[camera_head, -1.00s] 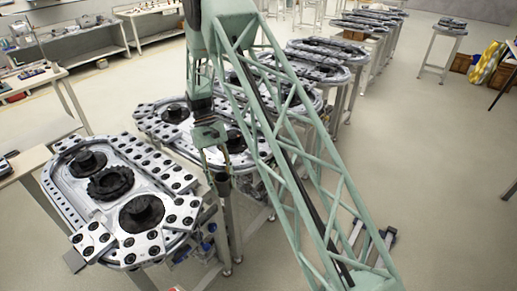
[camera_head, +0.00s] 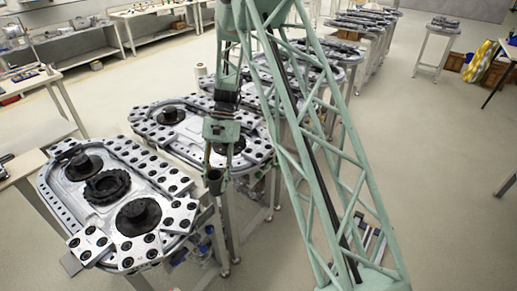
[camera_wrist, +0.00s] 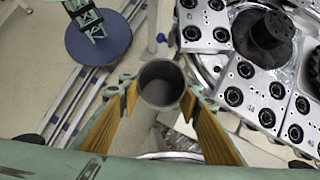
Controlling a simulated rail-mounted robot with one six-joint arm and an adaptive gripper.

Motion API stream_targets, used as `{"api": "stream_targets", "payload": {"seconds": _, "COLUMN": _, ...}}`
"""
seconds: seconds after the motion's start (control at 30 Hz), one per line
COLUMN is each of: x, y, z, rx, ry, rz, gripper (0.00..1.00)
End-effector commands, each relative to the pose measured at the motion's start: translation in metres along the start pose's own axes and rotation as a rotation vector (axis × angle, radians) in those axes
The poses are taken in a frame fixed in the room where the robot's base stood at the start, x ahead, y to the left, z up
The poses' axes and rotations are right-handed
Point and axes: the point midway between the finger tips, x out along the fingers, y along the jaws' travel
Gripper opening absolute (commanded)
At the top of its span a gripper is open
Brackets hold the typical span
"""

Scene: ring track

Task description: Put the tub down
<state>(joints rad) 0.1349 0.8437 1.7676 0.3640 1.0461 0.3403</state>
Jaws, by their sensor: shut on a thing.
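The tub (camera_wrist: 162,84) is a dark grey, open-topped round cup. In the wrist view it sits between the yellow-brown pads of my gripper (camera_wrist: 160,99), which is shut on it. I look down into it and it looks empty. In the head view the tub (camera_head: 214,183) hangs upright under my gripper (camera_head: 217,170), by the right edge of the nearest ring-track table (camera_head: 125,180). I cannot tell its exact height. In the wrist view that table's plates (camera_wrist: 243,90) lie right of the tub, apart from it. Floor and rail show beneath and left.
A second ring-track table (camera_head: 165,135) stands just behind, and more tables (camera_head: 345,50) line up to the back right. A white roll (camera_head: 201,71) stands at the far side of the second one. Dark round hubs (camera_head: 138,215) rise from the near table. Open floor (camera_head: 440,170) lies to the right.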

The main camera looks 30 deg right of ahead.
Motion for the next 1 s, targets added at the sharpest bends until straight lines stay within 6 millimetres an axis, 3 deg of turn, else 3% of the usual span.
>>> {"api": "stream_targets", "payload": {"seconds": 0.37, "x": -0.052, "y": 0.017, "z": -0.001, "rx": 0.526, "ry": 0.0, "rz": -0.337, "gripper": 0.21}}
{"api": "stream_targets", "payload": {"seconds": 0.7, "x": -0.093, "y": 0.054, "z": -0.015, "rx": 0.937, "ry": 0.0, "rz": -0.6, "gripper": 0.21}}
{"api": "stream_targets", "payload": {"seconds": 1.0, "x": -0.116, "y": 0.091, "z": -0.025, "rx": 1.193, "ry": -0.001, "rz": -0.765, "gripper": 0.21}}
